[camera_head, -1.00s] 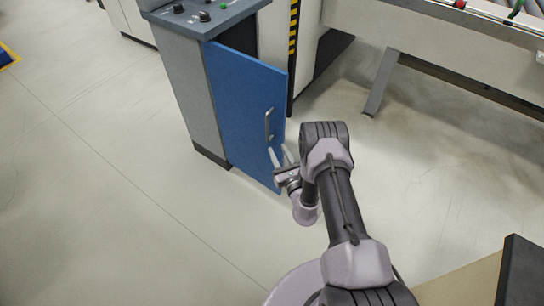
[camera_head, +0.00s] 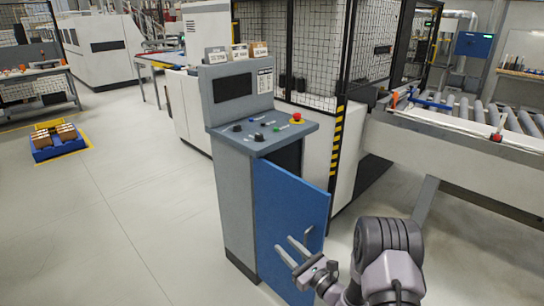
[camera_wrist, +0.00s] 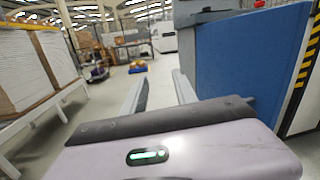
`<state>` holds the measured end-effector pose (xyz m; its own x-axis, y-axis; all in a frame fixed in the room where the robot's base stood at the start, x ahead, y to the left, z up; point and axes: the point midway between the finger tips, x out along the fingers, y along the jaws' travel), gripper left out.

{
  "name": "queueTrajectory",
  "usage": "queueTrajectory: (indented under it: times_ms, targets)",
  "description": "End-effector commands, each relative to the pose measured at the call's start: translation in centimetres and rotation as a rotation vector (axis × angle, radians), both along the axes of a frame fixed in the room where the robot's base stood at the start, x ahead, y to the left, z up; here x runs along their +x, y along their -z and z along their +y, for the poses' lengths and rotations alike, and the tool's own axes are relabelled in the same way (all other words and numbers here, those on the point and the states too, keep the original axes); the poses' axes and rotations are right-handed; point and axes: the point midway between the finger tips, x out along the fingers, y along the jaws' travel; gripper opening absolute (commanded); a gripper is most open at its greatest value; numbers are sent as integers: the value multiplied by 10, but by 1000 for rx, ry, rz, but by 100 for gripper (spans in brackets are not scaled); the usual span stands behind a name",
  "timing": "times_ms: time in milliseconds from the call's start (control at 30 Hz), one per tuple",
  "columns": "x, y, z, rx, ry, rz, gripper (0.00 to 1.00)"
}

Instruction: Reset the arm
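My gripper (camera_head: 284,243) is open and empty in the head view, its two pale fingers pointing up and left in front of the blue cabinet door (camera_head: 285,212). The fingers overlap the door near its grey handle (camera_head: 308,240); I cannot tell whether they touch it. The door stands ajar on the grey control cabinet (camera_head: 232,200). In the wrist view my gripper's fingers (camera_wrist: 160,85) are apart with only floor between them. The door (camera_wrist: 245,70) is to their right there.
The cabinet top carries knobs and a red button (camera_head: 297,116). A roller conveyor (camera_head: 470,115) and its frame stand at the right, behind my arm. A blue pallet with boxes (camera_head: 58,145) lies far left. The floor left of the cabinet is clear.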

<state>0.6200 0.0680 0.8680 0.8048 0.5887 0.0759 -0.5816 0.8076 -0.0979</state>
Motion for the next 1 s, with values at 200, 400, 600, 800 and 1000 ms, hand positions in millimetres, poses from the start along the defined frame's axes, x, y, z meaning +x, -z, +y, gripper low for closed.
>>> queueTrajectory:
  times_ms: [200, 400, 600, 800, 1000]
  targets:
    - [-116, -168, 108, -374, -613, -164, 34]
    - [-277, -210, 97, -1052, -995, -314, 34]
    - [-350, -213, 13, -1763, -1013, -441, 34]
    - [-362, -224, -27, -2070, -931, -492, 34]
    - [-362, -224, -30, -2087, -928, -493, 34]
